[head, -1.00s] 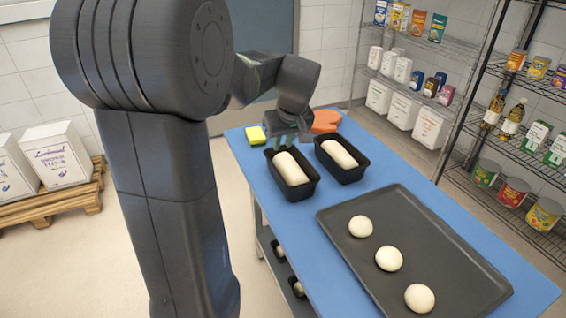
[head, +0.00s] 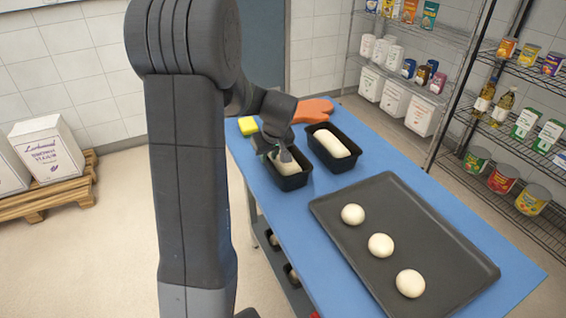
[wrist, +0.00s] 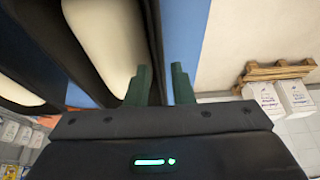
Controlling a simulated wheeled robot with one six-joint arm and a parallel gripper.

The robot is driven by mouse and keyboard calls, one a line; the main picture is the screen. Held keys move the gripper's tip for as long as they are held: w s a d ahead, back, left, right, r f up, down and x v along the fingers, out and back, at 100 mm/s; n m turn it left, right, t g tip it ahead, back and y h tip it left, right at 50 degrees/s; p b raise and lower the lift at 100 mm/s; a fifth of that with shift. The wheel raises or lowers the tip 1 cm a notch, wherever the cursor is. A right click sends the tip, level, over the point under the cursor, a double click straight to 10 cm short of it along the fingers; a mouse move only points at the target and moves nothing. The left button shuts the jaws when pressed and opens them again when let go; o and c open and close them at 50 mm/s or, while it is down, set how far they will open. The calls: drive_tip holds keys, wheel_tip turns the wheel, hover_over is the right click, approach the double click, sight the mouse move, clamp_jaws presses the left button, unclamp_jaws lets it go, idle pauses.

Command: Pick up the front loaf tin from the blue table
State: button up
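Two dark loaf tins with pale dough stand side by side on the blue table (head: 300,225). The left loaf tin (head: 293,183), nearer my arm, also shows in the wrist view (wrist: 154,45); the other loaf tin (head: 336,163) is just to its right. My gripper (head: 283,156) is over the left tin and hides part of its dough. In the wrist view my gripper (wrist: 162,82) is open, with one finger on the dough side of the tin's long wall and the other on its outer side over the table edge. I cannot tell whether either finger touches the wall.
A dark baking tray (head: 330,215) with three dough balls lies to the right. A yellow sponge (head: 248,125) and an orange mitt (head: 313,109) lie behind the tins. Stocked wire shelves stand right; more tins sit on the shelf below.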

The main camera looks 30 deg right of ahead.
drive_tip(key=shift+w+f, duration=0.15)
drive_tip(key=shift+f, duration=0.35)
clamp_jaws()
idle(1.1)
